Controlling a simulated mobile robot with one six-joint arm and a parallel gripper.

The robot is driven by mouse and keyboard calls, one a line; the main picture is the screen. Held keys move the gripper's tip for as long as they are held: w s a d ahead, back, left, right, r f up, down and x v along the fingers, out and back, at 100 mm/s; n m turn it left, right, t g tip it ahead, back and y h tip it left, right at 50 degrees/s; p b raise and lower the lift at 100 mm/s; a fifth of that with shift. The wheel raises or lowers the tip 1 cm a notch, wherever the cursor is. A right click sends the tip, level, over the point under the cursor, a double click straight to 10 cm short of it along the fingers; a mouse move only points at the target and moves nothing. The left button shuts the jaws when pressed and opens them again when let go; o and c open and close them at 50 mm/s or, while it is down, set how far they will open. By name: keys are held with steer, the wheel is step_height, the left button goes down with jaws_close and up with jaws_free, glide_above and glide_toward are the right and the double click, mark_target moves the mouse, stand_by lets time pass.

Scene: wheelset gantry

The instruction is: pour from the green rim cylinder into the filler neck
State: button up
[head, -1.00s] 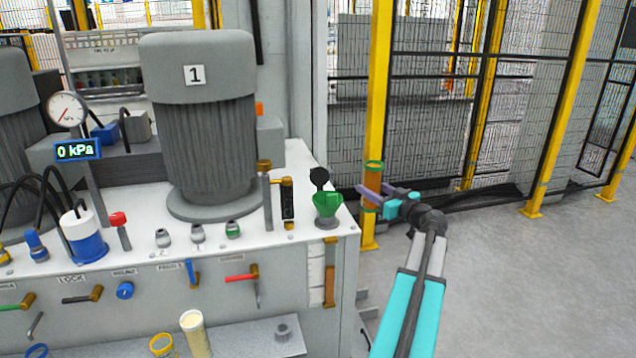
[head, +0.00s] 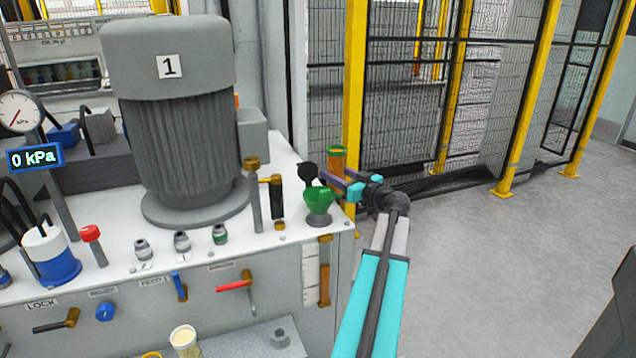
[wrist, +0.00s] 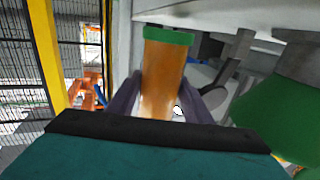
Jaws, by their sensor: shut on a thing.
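The green rim cylinder (head: 337,163) is upright, with amber-brown contents showing through its wall. My gripper (head: 340,181) is shut on it and holds it just behind and to the right of the filler neck. In the wrist view the cylinder (wrist: 163,75) stands between my two purple fingers (wrist: 165,103), its green rim at the top. The filler neck is a green funnel (head: 318,198) on the right corner of the white machine top, with its black cap (head: 308,172) swung up behind it. A large green shape at the right of the wrist view (wrist: 285,120) appears to be the funnel, close by.
A big grey motor marked 1 (head: 168,120) stands on the machine top. A brass-topped post (head: 254,195) and a brass-and-black fitting (head: 276,197) stand left of the funnel.

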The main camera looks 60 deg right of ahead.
mark_target(339, 162)
steer(key=shift+s+a+n+b, duration=0.1)
steer(key=shift+n+b, duration=0.2)
steer(key=shift+b, duration=0.15)
steer(key=shift+a+r+n+t+b, duration=0.1)
steer(key=shift+n+t+b, duration=0.45)
steer(key=shift+b, duration=0.3)
steer(key=shift+a+r+n, duration=0.1)
steer(key=shift+r+n, duration=0.25)
steer(key=shift+r, duration=0.35)
steer(key=shift+s+r+p, duration=0.1)
steer(key=shift+r+p, duration=0.2)
steer(key=shift+r, duration=0.2)
steer(key=shift+r+n+t, duration=0.25)
steer(key=shift+r+n, duration=0.1)
steer(key=shift+n, duration=0.05)
steer(key=shift+a+r, duration=0.1)
steer(key=shift+r, duration=0.2)
steer(key=shift+r+n, duration=0.3)
steer(key=shift+r, duration=0.05)
steer(key=shift+a+r+n+t, duration=0.3)
steer(key=shift+r+n+t, duration=0.25)
steer(key=shift+n, duration=0.35)
